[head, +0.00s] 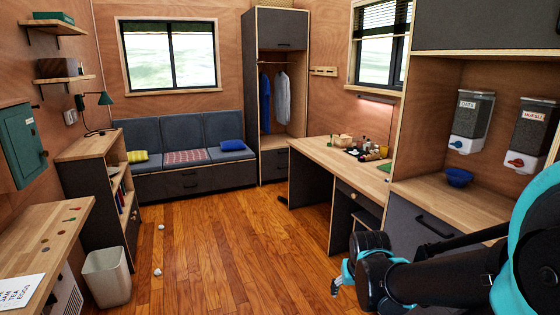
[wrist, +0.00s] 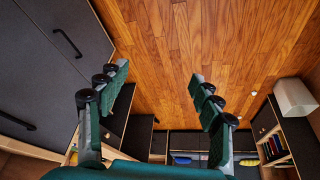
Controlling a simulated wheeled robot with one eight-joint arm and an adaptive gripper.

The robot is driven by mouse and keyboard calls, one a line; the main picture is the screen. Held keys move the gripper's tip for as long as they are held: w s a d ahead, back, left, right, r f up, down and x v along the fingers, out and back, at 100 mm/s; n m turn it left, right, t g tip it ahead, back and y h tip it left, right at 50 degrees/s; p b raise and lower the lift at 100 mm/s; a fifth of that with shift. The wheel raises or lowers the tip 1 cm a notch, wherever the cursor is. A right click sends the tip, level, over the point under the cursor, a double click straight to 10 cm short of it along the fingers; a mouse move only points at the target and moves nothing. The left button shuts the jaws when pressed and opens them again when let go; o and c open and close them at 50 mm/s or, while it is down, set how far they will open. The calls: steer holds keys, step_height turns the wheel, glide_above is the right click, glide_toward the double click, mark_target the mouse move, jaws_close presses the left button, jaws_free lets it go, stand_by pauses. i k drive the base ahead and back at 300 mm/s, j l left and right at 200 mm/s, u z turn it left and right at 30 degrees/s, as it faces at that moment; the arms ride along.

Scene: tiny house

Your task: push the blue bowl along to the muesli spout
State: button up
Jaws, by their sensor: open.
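The blue bowl (head: 459,177) stands upright on the wooden counter (head: 427,193) in the alcove at the right of the head view, near the oats dispenser. The muesli dispenser (head: 532,135) hangs on the back wall to the right of the bowl; its spout has a red knob (head: 516,163). The oats dispenser (head: 472,120) has a blue knob and hangs to its left. My gripper (head: 338,282) is in front of the counter, lower than its top and well apart from the bowl. In the wrist view my gripper (wrist: 160,85) is open and empty, with floor between its fingers.
A desk (head: 325,152) with several small items adjoins the alcove on the left. Drawers and cupboard fronts (head: 420,225) lie below the counter. The wooden floor (head: 230,225) is mostly clear, with small white balls (head: 157,271) and a bin (head: 107,277) at left.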

mark_target(458, 179)
steer(key=z, duration=1.15)
steer(key=i+j+z, duration=0.2)
steer(key=j+z, duration=0.25)
steer(key=k+j, duration=0.05)
steer(key=j, duration=0.05)
